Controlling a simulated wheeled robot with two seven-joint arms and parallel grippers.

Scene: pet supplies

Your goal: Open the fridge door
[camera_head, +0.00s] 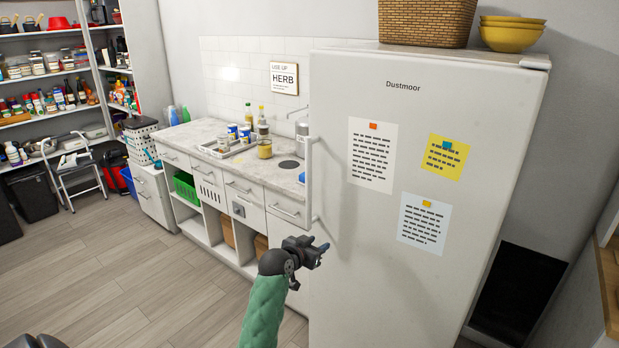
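The white fridge (420,130) stands at the right with its door shut. A long vertical white handle (309,180) runs along the left edge of the door. Papers and a yellow note are stuck to the door. My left gripper (321,250), on a green-sleeved arm, is in front of the door's lower left part, just below the handle's lower end. Its dark fingers point right toward the door. Nothing shows between them, and their opening is too small to judge. It does not appear to hold the handle. My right gripper is not in view.
A counter (210,140) with a tray, bottles and cans stands left of the fridge. A basket (427,20) and yellow bowls (511,35) sit on top of the fridge. Shelves and a folding step stool (75,165) are at the far left. The wooden floor (130,270) in front is clear.

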